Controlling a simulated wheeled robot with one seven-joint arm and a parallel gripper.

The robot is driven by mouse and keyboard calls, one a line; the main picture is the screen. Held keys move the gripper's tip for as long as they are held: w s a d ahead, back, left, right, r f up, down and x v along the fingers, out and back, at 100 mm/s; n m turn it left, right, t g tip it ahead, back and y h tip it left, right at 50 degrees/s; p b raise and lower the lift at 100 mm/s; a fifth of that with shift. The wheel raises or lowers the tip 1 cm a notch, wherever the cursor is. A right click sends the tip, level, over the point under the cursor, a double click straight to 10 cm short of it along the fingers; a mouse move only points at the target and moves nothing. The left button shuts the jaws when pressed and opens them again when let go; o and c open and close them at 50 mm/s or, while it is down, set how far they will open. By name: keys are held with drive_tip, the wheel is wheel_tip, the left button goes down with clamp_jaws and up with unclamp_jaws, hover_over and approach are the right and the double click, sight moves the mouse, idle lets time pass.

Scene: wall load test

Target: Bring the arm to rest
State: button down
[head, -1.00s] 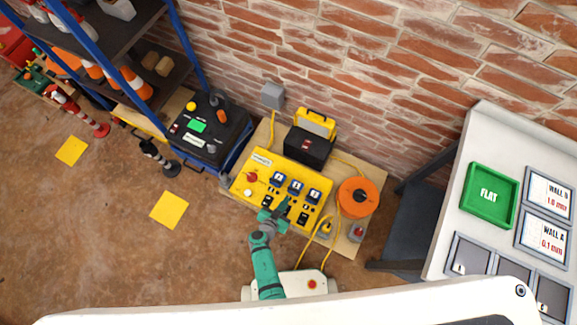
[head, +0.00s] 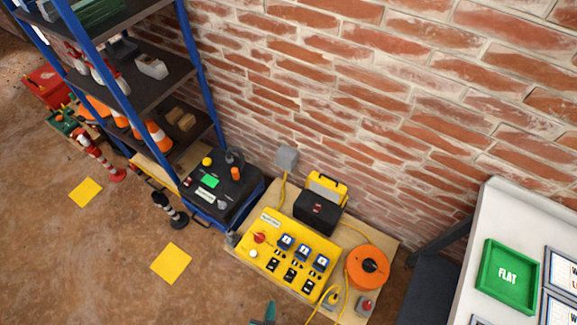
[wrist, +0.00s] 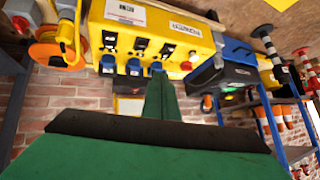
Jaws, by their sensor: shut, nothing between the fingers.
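My gripper (wrist: 158,88) points up in the wrist view, its green fingers together with nothing between them. Beyond its tips is the yellow switch panel (wrist: 135,50), which appears upside down there. In the head view only a small teal piece of my arm shows at the bottom edge, just below the yellow panel (head: 288,252). A clear gap separates it from the panel. The rest of my arm is out of that view.
An orange cable reel (head: 367,267) and a black-and-yellow case (head: 318,207) stand by the panel. A blue-black unit (head: 218,192) and a blue-post shelf (head: 132,85) are at left. A white table with a green tray (head: 508,276) is at right. The brown floor at left is mostly open.

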drive_tip(key=s+d+r+n+t, duration=0.1)
drive_tip(key=d+r+n+t, duration=0.1)
drive_tip(key=r, duration=1.7)
drive_tip(key=s+d+r+n+t+y, duration=0.1)
drive_tip(key=d+r+t, duration=0.3)
drive_tip(key=r, duration=1.5)
drive_tip(key=shift+r+n+t, duration=0.3)
drive_tip(key=shift+n, duration=0.2)
drive_tip(key=shift+s+d, duration=0.1)
